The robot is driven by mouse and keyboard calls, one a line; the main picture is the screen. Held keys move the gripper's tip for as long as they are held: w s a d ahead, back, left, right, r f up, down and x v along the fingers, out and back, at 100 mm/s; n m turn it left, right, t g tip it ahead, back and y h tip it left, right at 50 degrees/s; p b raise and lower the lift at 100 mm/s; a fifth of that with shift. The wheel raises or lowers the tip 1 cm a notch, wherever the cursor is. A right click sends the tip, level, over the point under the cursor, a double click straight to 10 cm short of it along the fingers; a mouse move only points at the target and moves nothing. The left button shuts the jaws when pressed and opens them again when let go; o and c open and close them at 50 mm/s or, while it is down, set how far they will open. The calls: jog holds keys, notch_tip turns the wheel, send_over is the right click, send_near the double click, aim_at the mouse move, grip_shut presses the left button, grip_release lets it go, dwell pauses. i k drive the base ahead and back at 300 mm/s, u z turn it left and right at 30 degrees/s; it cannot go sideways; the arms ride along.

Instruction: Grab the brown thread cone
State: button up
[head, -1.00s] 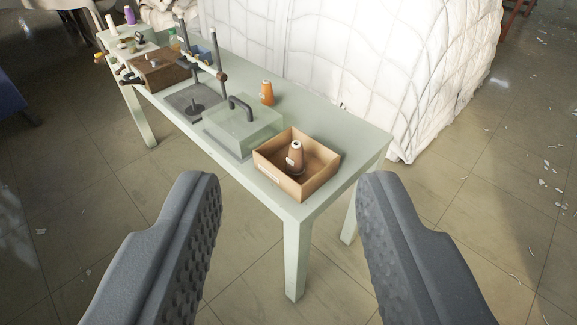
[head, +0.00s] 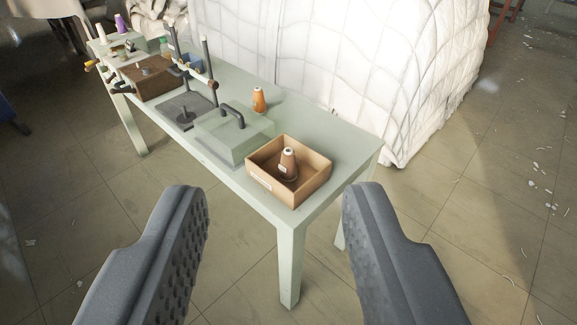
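The brown thread cone (head: 288,164) stands upright inside an open cardboard box (head: 319,182) near the right end of a pale green table (head: 335,130). The box walls hide part of the cone's surroundings. My gripper (head: 278,205) is open and empty, its two dark grey fingers wide apart in the foreground. It is in front of the table and apart from the cone, with the box showing above and between the fingertips.
An orange cone (head: 259,100) stands behind the box. A clear greenish cover with a dark handle (head: 232,114) is left of the box. Racks and a brown box (head: 147,78) fill the far left. A white quilted heap (head: 340,70) rises behind the table. Tiled floor is open at right.

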aim_at(287, 167)
jog(key=z, duration=2.7)
jog(key=k, duration=1.4)
jog(key=u, duration=1.35)
jog(key=i, duration=1.45)
